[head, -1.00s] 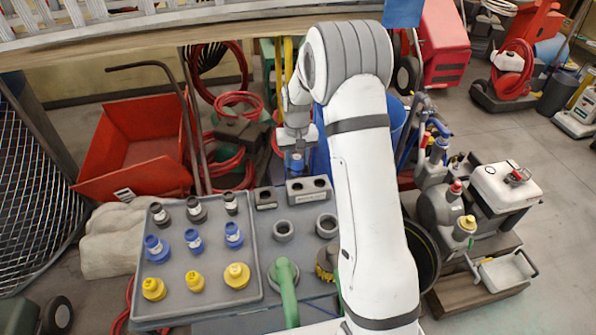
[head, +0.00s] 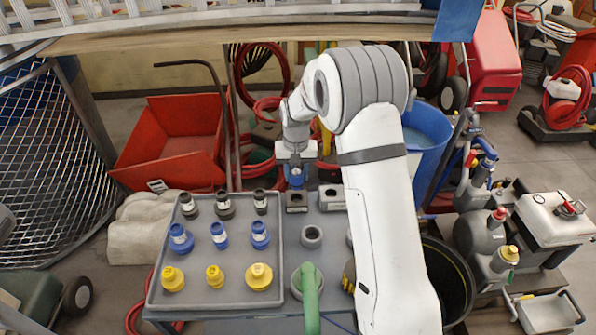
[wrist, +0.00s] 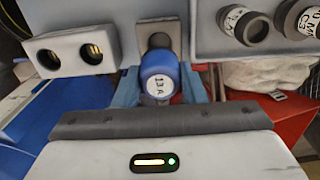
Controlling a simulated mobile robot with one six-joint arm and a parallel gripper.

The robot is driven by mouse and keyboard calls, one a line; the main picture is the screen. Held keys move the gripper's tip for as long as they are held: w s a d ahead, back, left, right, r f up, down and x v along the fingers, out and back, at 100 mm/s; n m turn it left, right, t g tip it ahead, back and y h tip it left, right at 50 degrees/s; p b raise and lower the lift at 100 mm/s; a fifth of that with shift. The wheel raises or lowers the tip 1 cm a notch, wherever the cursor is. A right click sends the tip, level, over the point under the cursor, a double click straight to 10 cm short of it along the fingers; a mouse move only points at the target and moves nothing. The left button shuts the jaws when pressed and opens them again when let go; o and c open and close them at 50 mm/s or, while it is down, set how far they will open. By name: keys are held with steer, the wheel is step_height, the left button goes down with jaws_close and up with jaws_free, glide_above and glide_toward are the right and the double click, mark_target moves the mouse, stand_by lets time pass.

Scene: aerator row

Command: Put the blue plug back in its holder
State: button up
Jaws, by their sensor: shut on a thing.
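My gripper (head: 296,172) is shut on a blue plug (head: 296,180), above the work surface behind the tray. In the wrist view the plug (wrist: 158,75) sits between the fingers, its round label reading "13 A". A small grey single-hole holder (head: 297,203) is directly below the plug in the head view. The holder (wrist: 158,28) also shows in the wrist view, with the plug's dark end in line with its opening. I cannot tell whether the plug's end has entered the hole.
A grey two-hole block (head: 333,198) stands just right of the holder. The grey tray (head: 235,293) at the left bears several black, blue and yellow plugs. A grey ring (head: 312,237) and a green handle (head: 310,298) are nearer. A red bin (head: 170,145) is behind.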

mark_target(296, 189)
steer(key=shift+f+b, duration=0.5)
steer(key=shift+f, duration=0.6)
steer(key=shift+f+b, duration=1.45)
steer(key=shift+f, duration=0.75)
steer(key=o, duration=1.2)
steer(key=shift+c, duration=0.2)
